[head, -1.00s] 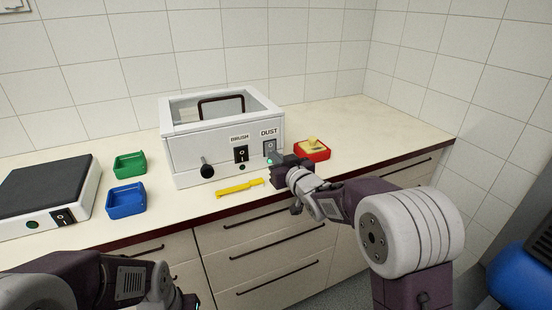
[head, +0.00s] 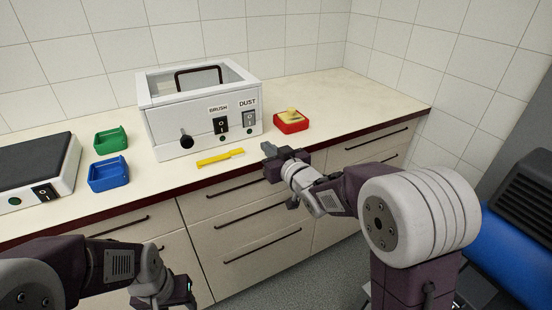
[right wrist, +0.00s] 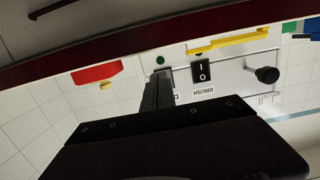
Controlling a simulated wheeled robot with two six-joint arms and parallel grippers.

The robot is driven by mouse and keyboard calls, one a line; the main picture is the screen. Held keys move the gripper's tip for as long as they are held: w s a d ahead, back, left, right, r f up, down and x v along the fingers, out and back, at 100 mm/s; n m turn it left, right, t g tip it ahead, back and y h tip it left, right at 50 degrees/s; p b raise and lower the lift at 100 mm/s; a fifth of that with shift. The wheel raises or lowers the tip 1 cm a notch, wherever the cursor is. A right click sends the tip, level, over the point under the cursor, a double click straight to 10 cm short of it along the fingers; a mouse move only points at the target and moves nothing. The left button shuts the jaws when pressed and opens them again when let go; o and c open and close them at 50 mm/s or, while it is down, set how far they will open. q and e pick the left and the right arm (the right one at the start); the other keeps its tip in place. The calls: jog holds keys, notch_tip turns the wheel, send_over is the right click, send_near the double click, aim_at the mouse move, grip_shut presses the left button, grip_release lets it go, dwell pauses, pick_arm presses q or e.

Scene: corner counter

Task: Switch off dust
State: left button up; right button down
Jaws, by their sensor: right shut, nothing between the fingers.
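The white box (head: 170,128) on the counter has a DUST switch (head: 249,119) at the right of its front panel, under the DUST label. The small lamp (head: 249,131) below that switch looks dark green, unlit. My right gripper (head: 267,149) is shut and empty, in front of the panel and below the DUST switch, apart from it. In the right wrist view my fingers (right wrist: 157,92) cover the DUST switch and most of its label; a dark green lamp (right wrist: 160,59) shows beside the tips. My left gripper (head: 184,297) is low at the bottom edge, its fingers unclear.
The BRUSH switch (head: 222,125) is left of DUST, with a black knob (head: 186,141) further left. A yellow tool (head: 220,158) lies before the box. A red tray (head: 291,127) stands to the right, green (head: 110,141) and blue (head: 108,181) trays to the left.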

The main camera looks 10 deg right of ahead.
pick_arm(q)
jog(key=shift+s+r, duration=0.15)
jog(key=shift+s, duration=0.05)
pick_arm(e)
jog(key=v, duration=0.4)
jog(key=shift+s+d+f, duration=0.1)
jog(key=shift+s+f, duration=0.05)
jog(key=shift+f, duration=0.15)
pick_arm(q)
jog(key=shift+d, duration=0.1)
